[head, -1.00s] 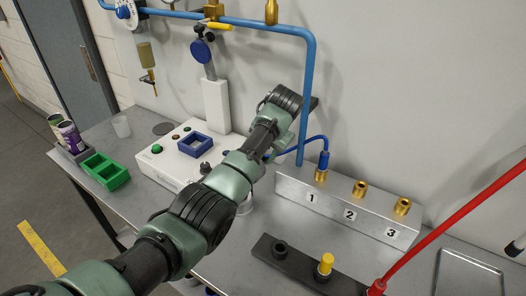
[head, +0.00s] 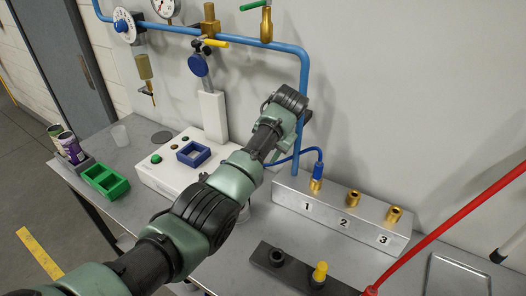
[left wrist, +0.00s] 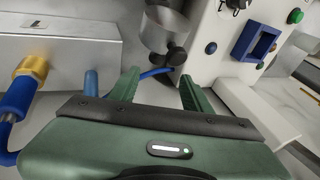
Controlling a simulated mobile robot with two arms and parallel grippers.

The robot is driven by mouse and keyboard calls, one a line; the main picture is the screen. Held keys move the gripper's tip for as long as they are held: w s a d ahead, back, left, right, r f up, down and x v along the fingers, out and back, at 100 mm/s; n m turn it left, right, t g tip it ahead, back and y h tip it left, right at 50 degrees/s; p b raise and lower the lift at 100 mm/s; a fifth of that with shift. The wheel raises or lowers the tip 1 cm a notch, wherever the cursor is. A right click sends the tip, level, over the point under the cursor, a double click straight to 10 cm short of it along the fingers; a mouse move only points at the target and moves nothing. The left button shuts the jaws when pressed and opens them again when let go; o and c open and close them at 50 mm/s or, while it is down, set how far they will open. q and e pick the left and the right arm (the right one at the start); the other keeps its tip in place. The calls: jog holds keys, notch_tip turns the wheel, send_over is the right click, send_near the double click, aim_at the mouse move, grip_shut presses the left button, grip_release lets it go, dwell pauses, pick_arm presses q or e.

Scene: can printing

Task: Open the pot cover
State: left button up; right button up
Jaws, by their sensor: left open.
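In the head view my left arm mostly hides the pot. My left gripper (left wrist: 159,82) is open, with no object held between its fingers, which point toward the knob and stay apart from it. In the head view the arm's wrist hides its fingers. My right gripper is in neither view.
A white control box (head: 160,178) with a blue square frame (head: 193,153) stands behind my arm. A numbered metal block (head: 330,222) with brass fittings stands to the right. A blue hose (head: 321,155) leads from it. A green tray (head: 106,181) sits at left.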

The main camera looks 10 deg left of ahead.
pick_arm(q)
jog(key=shift+s+d+r+p, duration=0.1)
jog(key=shift+d+r+p, duration=0.2)
jog(key=shift+r+p, duration=0.3)
jog(key=shift+w+d+r+p, duration=0.1)
jog(key=shift+d+r+p, duration=0.25)
jog(key=shift+r, duration=0.35)
jog(key=shift+s+d+r+p, duration=0.1)
jog(key=shift+d+r+p, duration=0.1)
jog(key=shift+r+p, duration=0.4)
jog(key=shift+p, duration=0.4)
jog(key=shift+a, duration=0.1)
jog(key=shift+c, duration=0.2)
